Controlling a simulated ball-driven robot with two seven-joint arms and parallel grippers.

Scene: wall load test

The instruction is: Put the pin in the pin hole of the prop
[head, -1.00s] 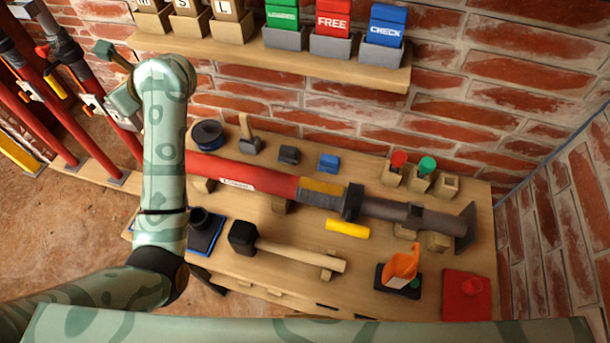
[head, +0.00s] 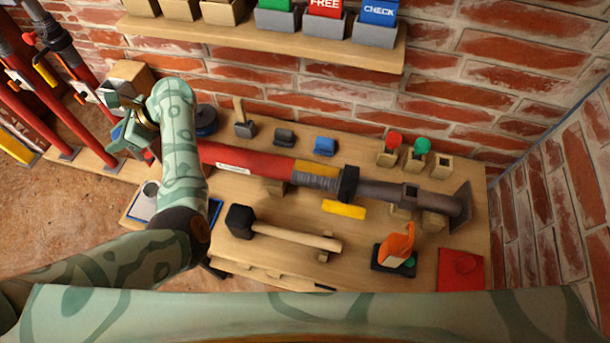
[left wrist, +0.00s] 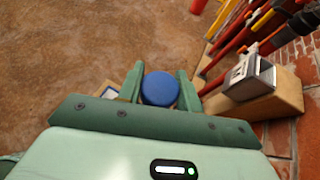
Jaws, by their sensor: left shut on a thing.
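The prop (head: 245,162) lies across the bench, with a red tube at left, a dark collar and a grey tube ending in a plate at right. A square opening shows in its grey tube; I cannot tell if it is the pin hole. A short yellow piece (head: 344,209) lies in front of the collar; I cannot tell if it is the pin. My right gripper is out of view.
A mallet (head: 290,237), an orange item (head: 397,245) on a black base and a red pad (head: 460,272) occupy the bench front. Small blocks stand behind the prop. A shelf (head: 270,45) hangs above. Upright red props (head: 60,110) and a wooden block (left wrist: 262,102) stand at left.

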